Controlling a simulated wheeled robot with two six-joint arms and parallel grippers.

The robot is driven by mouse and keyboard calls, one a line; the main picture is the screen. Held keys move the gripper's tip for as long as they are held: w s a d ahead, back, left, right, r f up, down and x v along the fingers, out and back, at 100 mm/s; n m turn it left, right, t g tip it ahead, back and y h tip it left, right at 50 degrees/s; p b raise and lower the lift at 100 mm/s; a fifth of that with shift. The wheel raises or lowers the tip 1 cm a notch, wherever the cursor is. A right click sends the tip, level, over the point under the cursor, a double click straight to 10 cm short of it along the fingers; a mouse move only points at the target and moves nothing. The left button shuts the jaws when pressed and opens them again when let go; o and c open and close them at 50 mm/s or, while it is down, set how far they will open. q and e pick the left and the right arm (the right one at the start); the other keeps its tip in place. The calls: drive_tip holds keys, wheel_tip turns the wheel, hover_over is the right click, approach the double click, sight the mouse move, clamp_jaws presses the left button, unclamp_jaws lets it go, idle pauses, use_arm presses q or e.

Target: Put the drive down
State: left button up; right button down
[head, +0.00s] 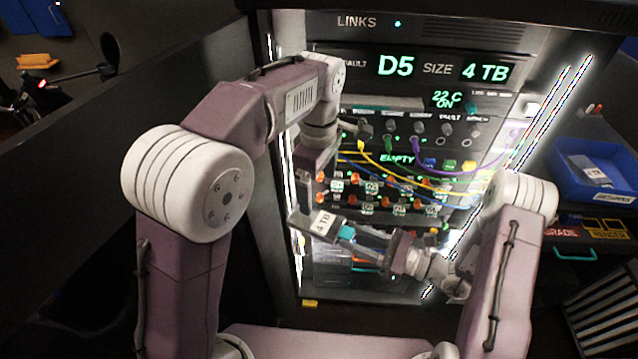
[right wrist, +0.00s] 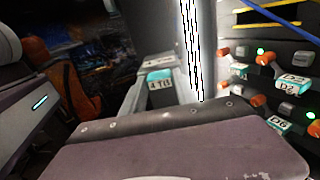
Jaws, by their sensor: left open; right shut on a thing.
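The drive (head: 318,228) is a dark grey block with a white "4 TB" label and a teal end. My right gripper (head: 354,237) is shut on it at the teal end and holds it in front of the panel's lower left part. My left gripper (head: 306,188) is open, just above and left of the drive in the head view. Whether it touches the drive cannot be told.
The panel (head: 440,120) reads "D5", "4 TB" and "EMPTY". Yellow, blue and purple cables (head: 440,172) hang across it, above rows of labelled drive bays with orange knobs (head: 368,208). A blue bin (head: 597,172) stands at the right. A dark wall stands at the left.

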sight(319, 220)
use_arm(q)
wheel_tip(319, 220, down, 12)
idle(0.5)
drive_tip(key=c, duration=1.6)
use_arm(e)
drive_tip(key=c, duration=1.3)
unclamp_jaws()
drive_tip(key=o, duration=0.4)
drive_tip(key=shift+o, duration=0.2)
